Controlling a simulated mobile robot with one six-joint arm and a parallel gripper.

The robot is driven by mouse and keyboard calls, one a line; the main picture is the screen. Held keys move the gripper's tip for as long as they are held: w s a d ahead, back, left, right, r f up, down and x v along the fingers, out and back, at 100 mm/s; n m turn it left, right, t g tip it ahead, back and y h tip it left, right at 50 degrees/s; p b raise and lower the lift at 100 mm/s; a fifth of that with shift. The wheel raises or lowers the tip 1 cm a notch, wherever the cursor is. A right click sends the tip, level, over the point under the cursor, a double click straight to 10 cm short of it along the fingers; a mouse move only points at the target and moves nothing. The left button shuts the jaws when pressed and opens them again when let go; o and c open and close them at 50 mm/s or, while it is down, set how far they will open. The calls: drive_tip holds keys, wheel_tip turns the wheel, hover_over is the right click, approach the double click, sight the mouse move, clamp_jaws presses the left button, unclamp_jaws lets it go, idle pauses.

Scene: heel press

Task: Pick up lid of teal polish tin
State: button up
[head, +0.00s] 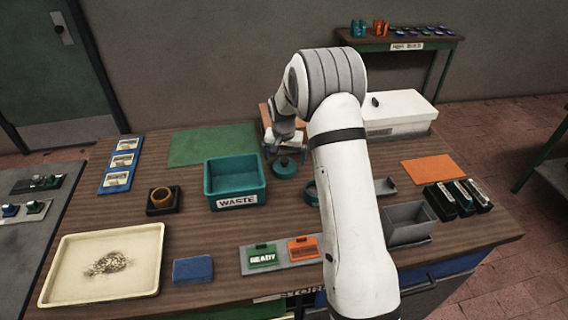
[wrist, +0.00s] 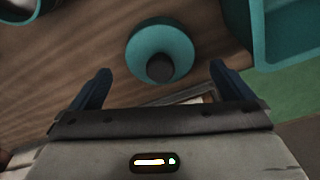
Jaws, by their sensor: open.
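The teal lid (head: 286,171) with a dark round knob lies on the wooden table, right of the waste bin. In the wrist view the lid (wrist: 143,46) shows from above, with its knob (wrist: 160,68) toward the gripper. My gripper (head: 285,154) is open and empty just above and behind the lid; in the wrist view its two dark fingers stand apart on either side of the knob. I cannot tell the exact height gap. The teal tin (head: 310,193) stands right of the lid, mostly hidden by my arm; a teal round rim (wrist: 30,20) shows at the wrist view's upper left.
The teal waste bin (head: 235,202) stands close left of the lid; its wall also shows in the wrist view (wrist: 240,38). A green mat (head: 213,144) lies behind. A white box (head: 400,112) stands back right. Ready and orange tags (head: 262,256) lie in front.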

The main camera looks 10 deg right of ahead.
drive_tip(key=shift+w+f, duration=0.2)
drive_tip(key=shift+f, duration=0.95)
drive_tip(key=shift+c, duration=0.6)
drive_tip(key=c, duration=0.5)
drive_tip(key=shift+c, duration=0.2)
